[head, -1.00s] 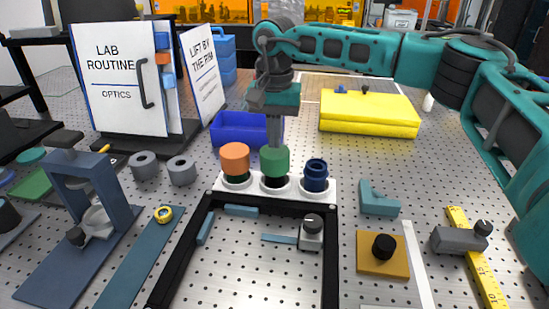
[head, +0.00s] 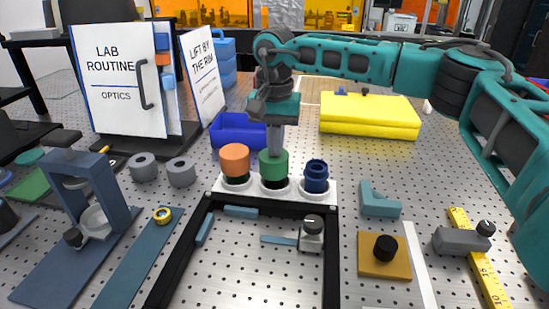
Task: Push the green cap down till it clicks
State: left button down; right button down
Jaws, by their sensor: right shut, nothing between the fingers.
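The green cap (head: 273,165) sits on the middle of three round seats in a white holder (head: 248,189). A dark gap or body shows under the cap. My right gripper (head: 275,153) is shut and empty, pointing straight down, with its fingertips at the top of the green cap. They seem to touch it, though the exact contact is hard to see. My left gripper is not in view.
An orange cap (head: 235,160) stands close on the left and a dark blue ring piece (head: 316,176) close on the right. A blue bin (head: 238,130) and a yellow case (head: 369,117) lie behind. A black frame (head: 334,250) is in front.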

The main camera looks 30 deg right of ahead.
notch_tip(320, 180, up, 6)
jog(key=p, duration=0.4)
jog(key=shift+f+p, duration=0.15)
jog(key=shift+p, duration=0.25)
jog(key=shift+r, duration=1.1)
